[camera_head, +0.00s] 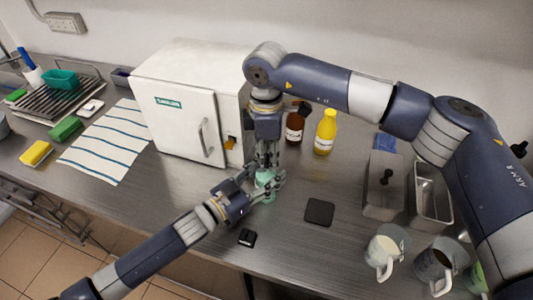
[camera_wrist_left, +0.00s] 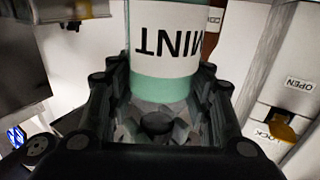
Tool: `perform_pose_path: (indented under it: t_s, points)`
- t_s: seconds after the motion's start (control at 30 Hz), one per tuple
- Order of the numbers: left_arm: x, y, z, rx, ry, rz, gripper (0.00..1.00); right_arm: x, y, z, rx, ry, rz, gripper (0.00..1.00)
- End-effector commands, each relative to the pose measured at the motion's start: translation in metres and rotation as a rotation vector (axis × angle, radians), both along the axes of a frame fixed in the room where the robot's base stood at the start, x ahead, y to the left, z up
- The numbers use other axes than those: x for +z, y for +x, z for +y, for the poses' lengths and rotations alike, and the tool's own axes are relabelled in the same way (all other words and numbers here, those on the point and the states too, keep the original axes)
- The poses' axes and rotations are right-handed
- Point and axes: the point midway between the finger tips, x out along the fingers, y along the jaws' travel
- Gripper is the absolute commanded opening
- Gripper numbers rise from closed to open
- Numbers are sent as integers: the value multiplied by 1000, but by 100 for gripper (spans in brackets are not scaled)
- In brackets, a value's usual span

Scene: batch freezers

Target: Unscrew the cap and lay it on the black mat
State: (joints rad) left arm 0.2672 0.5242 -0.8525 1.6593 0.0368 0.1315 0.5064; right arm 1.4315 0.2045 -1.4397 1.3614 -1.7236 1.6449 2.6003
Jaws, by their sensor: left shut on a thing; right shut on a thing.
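A mint-green bottle (camera_head: 266,181) stands near the counter's front, in front of the white freezer. In the left wrist view the bottle (camera_wrist_left: 168,28) shows a white label reading MINT, upside down in the picture. My left gripper (camera_head: 258,190) is shut around the bottle from the front left; its fingers (camera_wrist_left: 160,100) flank it. My right gripper (camera_head: 267,166) points straight down over the bottle and is shut at its top. The cap is hidden between its fingers. The black mat (camera_head: 319,212) is a small dark square on the counter, right of the bottle, and it is bare.
The white freezer (camera_head: 185,115) stands behind left. A brown bottle (camera_head: 294,128) and a yellow bottle (camera_head: 325,132) stand behind right. A small black block (camera_head: 247,238) lies at the front. Metal bins (camera_head: 384,185) and mugs (camera_head: 385,250) stand at the right. Counter around the mat is clear.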

Motion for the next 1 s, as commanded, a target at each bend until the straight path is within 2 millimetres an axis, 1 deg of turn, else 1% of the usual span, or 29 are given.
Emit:
perform_pose_path:
  t_s: [0.07,0.17,1.0]
  points:
    - [2,-1,-1,-3,-2,-3,0,1,1,0,70,0,-3,0]
    - [2,-1,-1,-3,-2,-3,0,1,1,0,220,0,-3,0]
    - [2,-2,-2,-5,-3,-4,0,2,3,0,1598,-1,-4,0]
